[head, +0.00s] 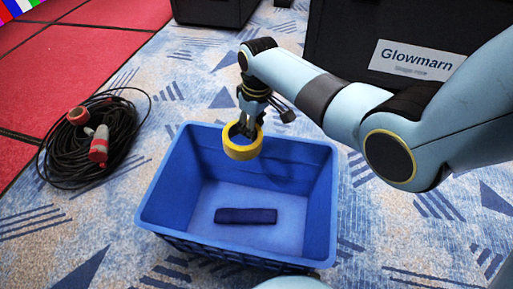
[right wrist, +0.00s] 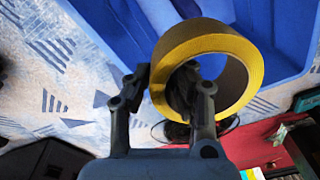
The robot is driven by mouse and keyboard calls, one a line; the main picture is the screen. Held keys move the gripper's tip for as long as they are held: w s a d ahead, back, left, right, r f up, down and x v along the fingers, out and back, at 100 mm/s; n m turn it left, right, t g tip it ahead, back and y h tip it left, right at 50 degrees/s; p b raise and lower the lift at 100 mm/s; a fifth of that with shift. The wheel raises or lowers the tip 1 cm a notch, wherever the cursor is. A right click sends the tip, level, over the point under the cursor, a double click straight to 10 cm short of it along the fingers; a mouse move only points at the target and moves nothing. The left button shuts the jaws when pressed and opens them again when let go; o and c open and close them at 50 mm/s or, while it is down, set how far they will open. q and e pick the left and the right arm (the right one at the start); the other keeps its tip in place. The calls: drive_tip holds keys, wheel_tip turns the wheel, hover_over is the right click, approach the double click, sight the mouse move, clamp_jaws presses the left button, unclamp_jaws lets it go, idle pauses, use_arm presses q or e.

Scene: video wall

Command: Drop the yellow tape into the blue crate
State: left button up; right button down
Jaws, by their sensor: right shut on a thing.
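A roll of yellow tape (head: 243,152) hangs from my right gripper (head: 246,133) in the head view, over the far part of the blue crate (head: 330,205). The tape (right wrist: 241,68) also shows in the right wrist view, where one finger of my right gripper (right wrist: 158,88) passes into the ring and the other is outside it. The gripper is shut on the tape's wall. The open crate stands on the carpet, and its blue wall and inside show behind the tape in the right wrist view (right wrist: 110,30). My left gripper is not in view.
A dark blue folded item (head: 246,215) lies on the crate floor. A coiled black cable with red connectors (head: 98,150) lies left of the crate. Black cases, one labelled Glowmarn (head: 345,50), stand behind. Red flooring (head: 60,65) is at the upper left.

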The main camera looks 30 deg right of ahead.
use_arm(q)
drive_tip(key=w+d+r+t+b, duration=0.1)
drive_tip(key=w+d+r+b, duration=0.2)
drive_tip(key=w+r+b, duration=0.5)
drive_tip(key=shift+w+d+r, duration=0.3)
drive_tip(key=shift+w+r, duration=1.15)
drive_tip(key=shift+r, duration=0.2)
use_arm(e)
drive_tip(key=s+a+f+n, duration=0.1)
drive_tip(key=s+f+n, duration=0.1)
drive_tip(key=f, duration=0.9)
drive_tip(key=shift+s+a+f+n+g+h, duration=0.2)
drive_tip(key=shift+s+n+g+h, duration=0.1)
drive_tip(key=shift+s+n, duration=0.15)
drive_tip(key=c, duration=1.1)
unclamp_jaws()
drive_tip(key=shift+s, duration=0.1)
drive_tip(key=shift+r, duration=0.1)
wheel_tip(320, 180, up, 12)
drive_tip(key=shift+f, duration=0.1)
